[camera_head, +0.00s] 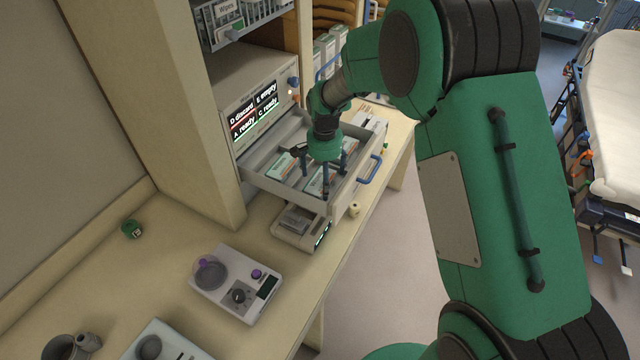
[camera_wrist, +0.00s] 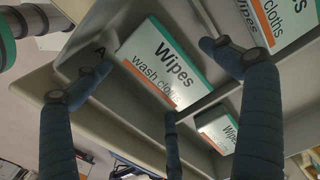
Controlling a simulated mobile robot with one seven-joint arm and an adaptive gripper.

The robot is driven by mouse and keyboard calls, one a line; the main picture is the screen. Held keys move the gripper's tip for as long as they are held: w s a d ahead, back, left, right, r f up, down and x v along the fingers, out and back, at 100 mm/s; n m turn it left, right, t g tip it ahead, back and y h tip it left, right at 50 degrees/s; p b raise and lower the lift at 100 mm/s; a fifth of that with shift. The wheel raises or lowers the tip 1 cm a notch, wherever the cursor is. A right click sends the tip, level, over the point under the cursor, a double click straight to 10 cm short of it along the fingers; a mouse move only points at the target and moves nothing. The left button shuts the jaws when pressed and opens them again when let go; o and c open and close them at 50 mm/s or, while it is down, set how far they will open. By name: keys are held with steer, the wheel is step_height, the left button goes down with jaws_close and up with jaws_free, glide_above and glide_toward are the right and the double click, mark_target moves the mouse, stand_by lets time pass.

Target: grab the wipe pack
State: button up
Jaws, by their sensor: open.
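A wipe pack (camera_wrist: 160,60), white with green and orange edges and printed "Wipes wash cloths", lies in a drawer compartment marked "A" in the wrist view. My gripper (camera_wrist: 155,78) is open, its dark fingers spread around this pack, with no visible grip on it. In the head view my gripper (camera_head: 322,172) points down into the open grey drawer (camera_head: 262,184). Similar packs lie in neighbouring compartments, at the upper right (camera_wrist: 280,25) and lower right (camera_wrist: 218,128) of the wrist view. My fingers partly cover the packs in the head view.
Thin dividers and drawer walls stand close to my fingers. The cabinet display (camera_head: 254,115) reads D discard, E empty, A ready, C ready. A small device (camera_head: 300,228) sits below the drawer, a white scale (camera_head: 236,284) nearer on the counter. A stretcher (camera_head: 615,110) stands right.

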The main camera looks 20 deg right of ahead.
stand_by(0.4)
steer(key=c, duration=1.3)
steer(key=shift+r, duration=0.1)
steer(key=shift+r, duration=4.95)
